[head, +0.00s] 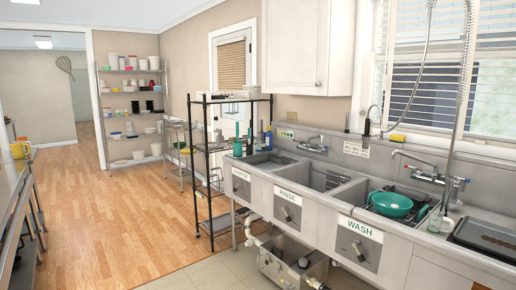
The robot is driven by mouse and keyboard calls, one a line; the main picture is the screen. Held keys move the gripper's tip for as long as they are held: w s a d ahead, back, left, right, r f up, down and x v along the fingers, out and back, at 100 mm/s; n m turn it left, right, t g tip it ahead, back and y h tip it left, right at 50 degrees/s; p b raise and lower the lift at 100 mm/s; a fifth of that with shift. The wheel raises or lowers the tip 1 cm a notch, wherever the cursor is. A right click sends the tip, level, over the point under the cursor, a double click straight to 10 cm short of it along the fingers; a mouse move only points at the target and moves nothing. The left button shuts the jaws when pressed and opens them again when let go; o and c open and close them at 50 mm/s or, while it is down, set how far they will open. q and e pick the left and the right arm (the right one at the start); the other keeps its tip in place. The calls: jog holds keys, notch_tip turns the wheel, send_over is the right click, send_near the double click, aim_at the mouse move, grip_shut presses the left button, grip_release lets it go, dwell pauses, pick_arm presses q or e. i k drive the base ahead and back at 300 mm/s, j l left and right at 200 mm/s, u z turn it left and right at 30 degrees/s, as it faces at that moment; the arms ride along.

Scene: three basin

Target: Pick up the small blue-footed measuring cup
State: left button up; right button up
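I cannot make out a small measuring cup with a blue foot for certain in the head view. Neither of my grippers is in view.
A three-basin sink (317,212) runs along the right wall, with a green pan (391,204) in the wash basin. A black wire rack (206,172) stands at its far end. A shelf unit (132,112) holds containers farther back. A yellow mug (18,150) sits at left. The wooden floor (110,225) is clear.

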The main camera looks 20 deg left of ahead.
aim_at(259, 144)
jog(key=i+j+u, duration=0.1)
jog(key=i+j, duration=0.2)
jog(key=i, duration=0.2)
jog(key=i+j+u, duration=0.1)
jog(key=i+j, duration=0.15)
jog(key=i, duration=0.25)
jog(key=i+j+u, duration=0.1)
jog(key=i, duration=0.45)
jog(key=i+j+u, duration=0.1)
jog(key=i+j, duration=0.15)
jog(key=i, duration=0.3)
jog(key=i+j+u, duration=0.1)
jog(key=i, duration=0.4)
jog(key=i+j, duration=0.2)
jog(key=j, duration=0.2)
jog(key=i+j+z, duration=0.1)
jog(key=i+j, duration=0.15)
jog(key=j, duration=0.2)
jog(key=i+j+z, duration=0.35)
jog(key=j, duration=0.8)
jog(key=i+j+z, duration=0.2)
jog(key=j+z, duration=0.15)
jog(key=j, duration=0.85)
jog(key=j+z, duration=0.35)
jog(key=j, duration=0.85)
jog(key=i, duration=0.05)
